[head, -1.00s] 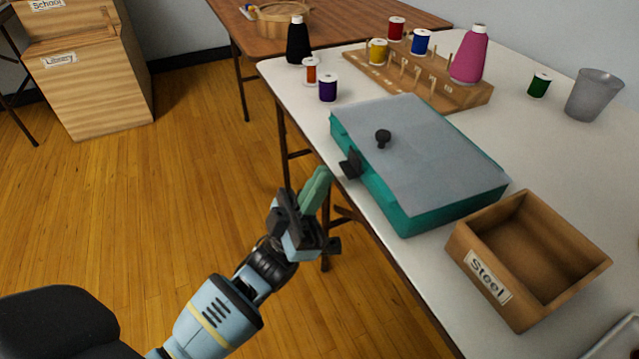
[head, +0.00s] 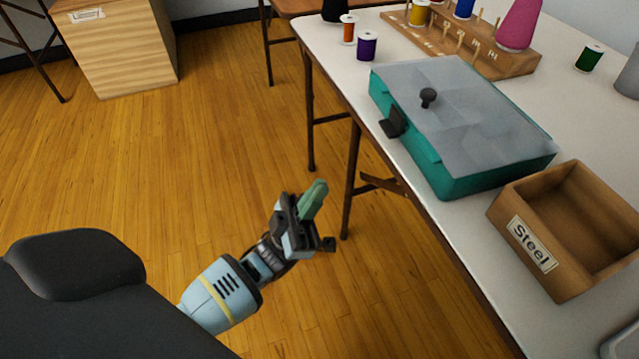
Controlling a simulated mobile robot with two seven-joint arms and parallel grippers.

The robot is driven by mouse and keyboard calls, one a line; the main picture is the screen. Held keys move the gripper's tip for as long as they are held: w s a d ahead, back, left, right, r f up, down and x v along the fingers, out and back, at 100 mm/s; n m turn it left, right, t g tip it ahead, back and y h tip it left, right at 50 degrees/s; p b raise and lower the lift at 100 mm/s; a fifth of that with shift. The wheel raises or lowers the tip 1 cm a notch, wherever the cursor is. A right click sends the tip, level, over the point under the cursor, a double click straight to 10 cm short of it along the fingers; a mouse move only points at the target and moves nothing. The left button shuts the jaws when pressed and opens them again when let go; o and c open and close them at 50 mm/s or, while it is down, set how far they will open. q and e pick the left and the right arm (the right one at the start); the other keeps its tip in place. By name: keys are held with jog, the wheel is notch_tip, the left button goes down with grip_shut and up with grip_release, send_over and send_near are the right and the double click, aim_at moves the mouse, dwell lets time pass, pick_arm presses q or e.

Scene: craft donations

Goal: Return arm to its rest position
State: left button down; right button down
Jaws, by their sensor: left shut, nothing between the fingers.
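My left gripper (head: 314,199) is in the head view, left of the white table's edge and over the wooden floor. Its green fingers are together with nothing between them. It is apart from the table and touches nothing that I can see. My left arm comes in from the lower left and is bent low beside my dark base. My right gripper does not show.
On the white table (head: 408,172) stand a teal case (head: 487,181) with a grey lid, a wooden "Steel" box (head: 530,245), a wooden spool rack (head: 515,64) and several thread spools. A wooden cabinet (head: 125,50) stands at the back left. The floor (head: 200,160) between is clear.

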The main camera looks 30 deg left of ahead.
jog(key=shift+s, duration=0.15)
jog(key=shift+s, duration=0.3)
